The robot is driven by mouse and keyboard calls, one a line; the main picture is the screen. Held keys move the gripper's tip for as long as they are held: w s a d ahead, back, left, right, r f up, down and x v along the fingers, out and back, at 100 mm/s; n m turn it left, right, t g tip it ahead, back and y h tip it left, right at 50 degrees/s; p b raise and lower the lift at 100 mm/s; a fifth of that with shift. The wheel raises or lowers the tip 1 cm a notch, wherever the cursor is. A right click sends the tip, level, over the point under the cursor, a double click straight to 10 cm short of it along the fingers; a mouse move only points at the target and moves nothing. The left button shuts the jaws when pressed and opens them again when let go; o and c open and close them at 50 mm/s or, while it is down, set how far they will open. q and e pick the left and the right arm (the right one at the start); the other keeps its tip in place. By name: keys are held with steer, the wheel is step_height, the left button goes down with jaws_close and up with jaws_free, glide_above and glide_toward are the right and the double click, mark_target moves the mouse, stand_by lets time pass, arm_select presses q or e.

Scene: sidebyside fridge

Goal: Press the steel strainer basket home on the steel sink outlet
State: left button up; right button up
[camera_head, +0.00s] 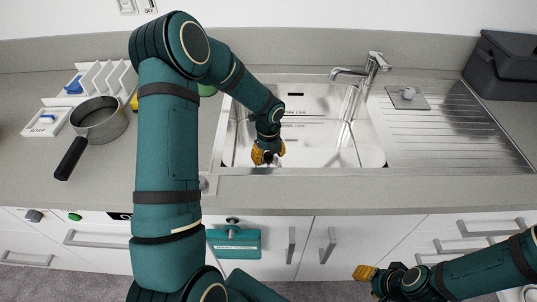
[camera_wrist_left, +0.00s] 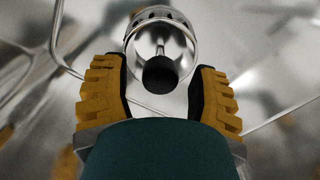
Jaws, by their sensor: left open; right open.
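The steel strainer basket (camera_wrist_left: 160,40) shows in the left wrist view as a round, shiny cup with slots along its far rim. A stem with a black knob (camera_wrist_left: 160,75) points toward the camera. My left gripper (camera_head: 267,155) is low in the steel sink, near its front wall. In the left wrist view its yellow fingers (camera_wrist_left: 160,100) are apart, one on each side of the knob, without visible contact. The basket is hidden behind the gripper in the head view. I cannot make out the outlet or whether the basket sits in it. My right gripper (camera_head: 366,272) is open and empty, in front of the cabinets.
The sink (camera_head: 318,125) has a tap (camera_head: 372,68) behind it. A small square plate with a knob (camera_head: 407,95) lies on the ribbed drainboard (camera_head: 455,130). A pan (camera_head: 98,120) and white rack (camera_head: 105,78) stand left. A dark box (camera_head: 503,65) stands far right.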

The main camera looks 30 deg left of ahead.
arm_select(q)
step_height(320, 180, up, 12)
stand_by(0.5)
steer(key=shift+s+d, duration=0.1)
stand_by(0.4)
